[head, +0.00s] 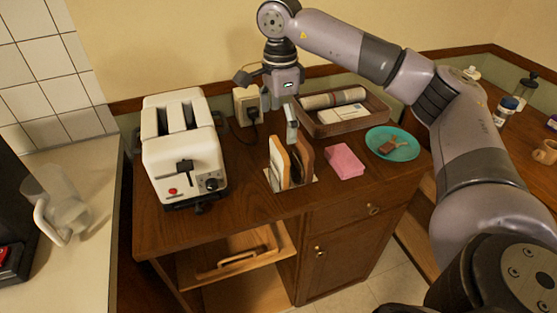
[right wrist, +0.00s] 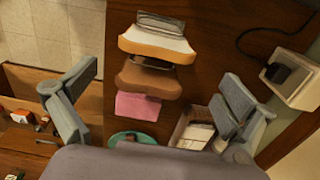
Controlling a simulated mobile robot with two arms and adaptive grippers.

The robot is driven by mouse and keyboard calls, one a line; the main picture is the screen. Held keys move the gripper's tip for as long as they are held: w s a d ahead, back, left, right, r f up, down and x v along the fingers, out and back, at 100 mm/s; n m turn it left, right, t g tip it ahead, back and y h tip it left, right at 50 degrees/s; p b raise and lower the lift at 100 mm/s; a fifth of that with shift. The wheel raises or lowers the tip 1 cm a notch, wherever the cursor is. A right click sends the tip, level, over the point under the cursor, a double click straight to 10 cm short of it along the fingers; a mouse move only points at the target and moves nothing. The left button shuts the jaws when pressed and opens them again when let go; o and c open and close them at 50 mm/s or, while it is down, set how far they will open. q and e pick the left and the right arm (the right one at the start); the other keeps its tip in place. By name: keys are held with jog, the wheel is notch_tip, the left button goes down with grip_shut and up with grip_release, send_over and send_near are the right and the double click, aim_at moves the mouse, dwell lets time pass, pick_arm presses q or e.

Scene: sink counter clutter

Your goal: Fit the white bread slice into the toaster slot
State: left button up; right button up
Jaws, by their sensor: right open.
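The white bread slice (head: 279,163) stands upright in a small rack (head: 302,184) on the wooden cabinet top, left of a brown slice (head: 305,160). In the right wrist view the white slice (right wrist: 157,43) lies beyond the brown slice (right wrist: 148,80). The white toaster (head: 183,150), with two empty-looking slots on top, stands to the left of the rack. My right gripper (head: 291,128) hangs just above the slices. Its spread fingers (right wrist: 158,88) show in the right wrist view, with nothing gripped. My left gripper is out of view.
A wicker tray (head: 350,124) is behind. A wall socket with a plug (head: 249,105) is behind the toaster. A glass jug (head: 62,208) stands on the left counter.

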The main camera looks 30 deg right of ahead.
aim_at(279, 145)
notch_tip(279, 145, down, 2)
jog(key=shift+s+f, duration=0.1)
jog(key=shift+f, duration=0.1)
jog(key=shift+f+p, duration=0.3)
jog(key=shift+p, duration=0.05)
jog(key=f, duration=0.2)
jog(key=f+p, duration=0.1)
jog(key=shift+s+a+f, duration=0.1)
jog(key=shift+a+f, duration=0.1)
jog(key=shift+f, duration=0.55)
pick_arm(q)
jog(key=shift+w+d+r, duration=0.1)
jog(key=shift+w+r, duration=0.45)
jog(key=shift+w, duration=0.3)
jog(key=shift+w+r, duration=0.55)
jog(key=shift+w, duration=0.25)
pick_arm(e)
jog(key=c, duration=0.8)
jog(key=shift+o, duration=0.2)
